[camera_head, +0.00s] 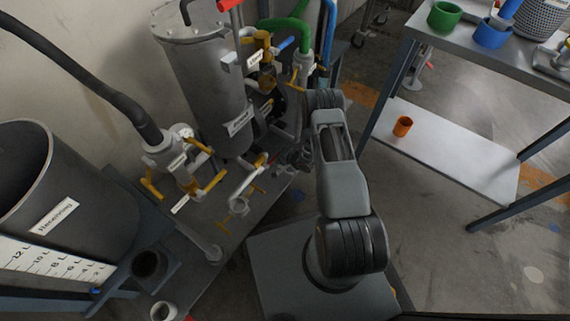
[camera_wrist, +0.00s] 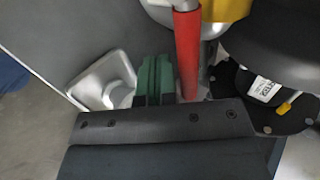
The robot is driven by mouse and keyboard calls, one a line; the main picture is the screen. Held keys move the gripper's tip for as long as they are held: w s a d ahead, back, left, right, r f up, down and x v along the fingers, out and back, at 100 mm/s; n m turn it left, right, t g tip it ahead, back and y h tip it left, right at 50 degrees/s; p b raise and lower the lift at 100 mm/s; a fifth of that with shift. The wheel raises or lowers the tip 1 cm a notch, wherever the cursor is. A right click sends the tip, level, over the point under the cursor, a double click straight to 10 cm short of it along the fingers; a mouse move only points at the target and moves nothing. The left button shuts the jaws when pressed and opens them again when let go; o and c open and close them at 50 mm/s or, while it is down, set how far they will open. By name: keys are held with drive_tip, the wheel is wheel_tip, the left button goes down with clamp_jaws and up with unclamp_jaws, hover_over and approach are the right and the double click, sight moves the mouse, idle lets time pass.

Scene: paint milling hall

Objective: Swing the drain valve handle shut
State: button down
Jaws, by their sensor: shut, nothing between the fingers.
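A red bar-like handle (camera_wrist: 188,55) stands upright in the wrist view, below a yellow part and a grey metal fitting. I take it for the drain valve handle. My gripper (camera_wrist: 154,68) is shut and empty, its green fingers just left of the red handle. Whether they touch it I cannot tell. In the head view my gripper (camera_head: 294,158) is low beside the tank's foot, small and dark.
A grey tank (camera_head: 205,85) with pipes and yellow-handled valves (camera_head: 205,180) stands left of my arm. A dark hopper (camera_head: 70,205) is at far left. A metal table (camera_head: 480,55) with pots is at right, an orange cup (camera_head: 402,126) on its lower shelf. The floor between is clear.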

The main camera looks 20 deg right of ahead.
drive_tip(key=shift+w+a, duration=0.15)
drive_tip(key=shift+w, duration=0.05)
drive_tip(key=shift+r, duration=0.1)
drive_tip(key=shift+w+r+p, duration=0.15)
drive_tip(key=shift+r+p, duration=0.45)
drive_tip(key=shift+r, duration=0.4)
drive_tip(key=shift+r+p, duration=0.7)
drive_tip(key=shift+r, duration=0.15)
